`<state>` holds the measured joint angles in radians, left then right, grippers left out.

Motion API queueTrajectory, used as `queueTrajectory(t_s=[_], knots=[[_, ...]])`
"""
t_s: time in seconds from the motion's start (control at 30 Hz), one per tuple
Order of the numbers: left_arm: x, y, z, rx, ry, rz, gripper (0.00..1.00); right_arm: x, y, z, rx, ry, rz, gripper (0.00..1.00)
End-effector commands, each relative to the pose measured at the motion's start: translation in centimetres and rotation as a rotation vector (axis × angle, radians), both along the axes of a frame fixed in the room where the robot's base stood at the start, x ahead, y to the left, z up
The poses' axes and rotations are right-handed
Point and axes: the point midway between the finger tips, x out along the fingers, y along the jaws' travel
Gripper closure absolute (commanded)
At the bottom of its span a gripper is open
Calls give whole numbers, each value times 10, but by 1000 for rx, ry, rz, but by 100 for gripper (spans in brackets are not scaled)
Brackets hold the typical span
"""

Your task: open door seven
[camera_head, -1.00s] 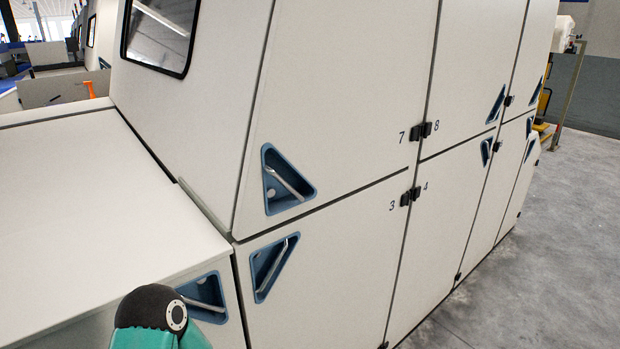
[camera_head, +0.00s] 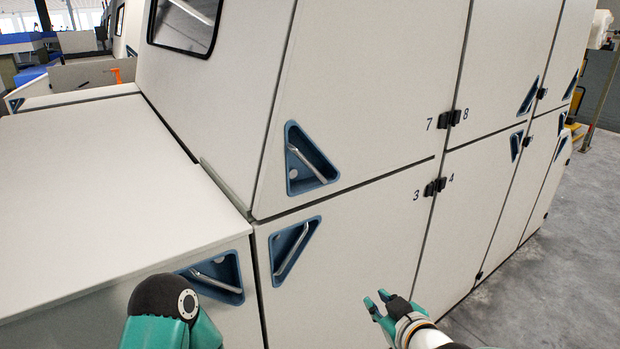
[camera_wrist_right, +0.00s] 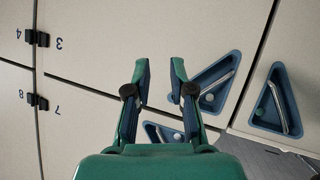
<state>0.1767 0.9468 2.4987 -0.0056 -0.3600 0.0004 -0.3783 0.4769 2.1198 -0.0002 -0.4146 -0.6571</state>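Door seven (camera_head: 365,110) is a pale upper panel, closed, with a "7" by the black latch at its right edge. Its handle is a metal bar in a blue triangular recess (camera_head: 310,162) at its lower left corner. In the right wrist view, which is upside down, door seven (camera_wrist_right: 85,135) is at the bottom, its recess (camera_wrist_right: 165,133) partly hidden behind my fingers. My right gripper (camera_head: 376,303) is open and empty, in front of door three, lower and to the right of that handle. The wrist view shows its fingertips (camera_wrist_right: 159,68) apart. My left gripper is not in view.
Door three (camera_head: 350,240) is below, with its own recessed handle (camera_head: 292,250). A low flat-topped housing (camera_head: 90,200) with another recessed handle (camera_head: 215,277) juts out at left. Door eight (camera_head: 505,60) is to the right. Grey floor (camera_head: 560,270) is clear at right.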

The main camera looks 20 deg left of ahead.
Motion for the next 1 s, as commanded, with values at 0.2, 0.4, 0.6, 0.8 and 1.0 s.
queueTrajectory(t_s=[0.2, 0.4, 0.6, 0.8, 1.0], knots=[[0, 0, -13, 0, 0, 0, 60, -16, 58, 168, -35, -448, 146, 77], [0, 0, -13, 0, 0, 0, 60, -27, 72, 219, -47, -577, 174, 77], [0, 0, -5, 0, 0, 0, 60, -9, 85, 221, -49, -579, 175, 77], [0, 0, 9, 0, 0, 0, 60, 23, 110, 221, -47, -576, 174, 77], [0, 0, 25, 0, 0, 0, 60, 57, 137, 221, -49, -575, 175, 77]])
